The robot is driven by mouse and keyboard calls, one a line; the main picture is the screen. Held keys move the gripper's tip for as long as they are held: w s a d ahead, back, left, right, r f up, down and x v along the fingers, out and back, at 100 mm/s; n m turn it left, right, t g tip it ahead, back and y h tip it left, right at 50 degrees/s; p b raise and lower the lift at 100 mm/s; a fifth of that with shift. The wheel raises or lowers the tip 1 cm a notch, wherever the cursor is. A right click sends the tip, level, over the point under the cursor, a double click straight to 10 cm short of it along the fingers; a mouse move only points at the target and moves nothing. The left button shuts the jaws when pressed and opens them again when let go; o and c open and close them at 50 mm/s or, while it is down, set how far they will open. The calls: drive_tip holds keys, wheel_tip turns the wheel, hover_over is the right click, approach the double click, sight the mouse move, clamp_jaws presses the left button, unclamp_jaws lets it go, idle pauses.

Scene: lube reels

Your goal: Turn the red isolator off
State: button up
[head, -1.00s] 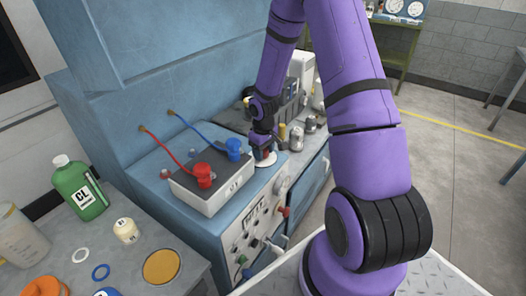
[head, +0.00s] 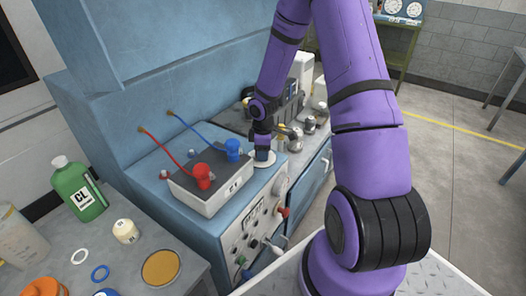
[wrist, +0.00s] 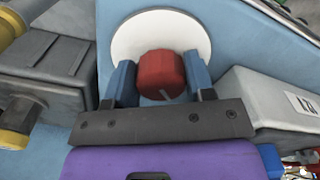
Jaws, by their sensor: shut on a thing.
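The red isolator is a red knob (wrist: 162,75) on a round white plate (wrist: 132,42), with a pale line on its near edge in the wrist view. My gripper (wrist: 160,82) has one blue finger on each side of the knob and is shut on it. In the head view my gripper (head: 263,154) points down at the white plate (head: 265,161) on top of the blue cabinet. The knob is hidden behind the fingers there.
A grey battery box (head: 210,194) with red and blue terminal caps stands close to the left of the plate. Several metal fittings (head: 309,124) stand behind and right. The cabinet front has switches and knobs (head: 252,235).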

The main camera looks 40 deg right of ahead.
idle(0.5)
drive_tip(key=o, duration=0.9)
wheel_tip(320, 180, up, 11)
drive_tip(key=shift+f, duration=0.1)
idle(0.3)
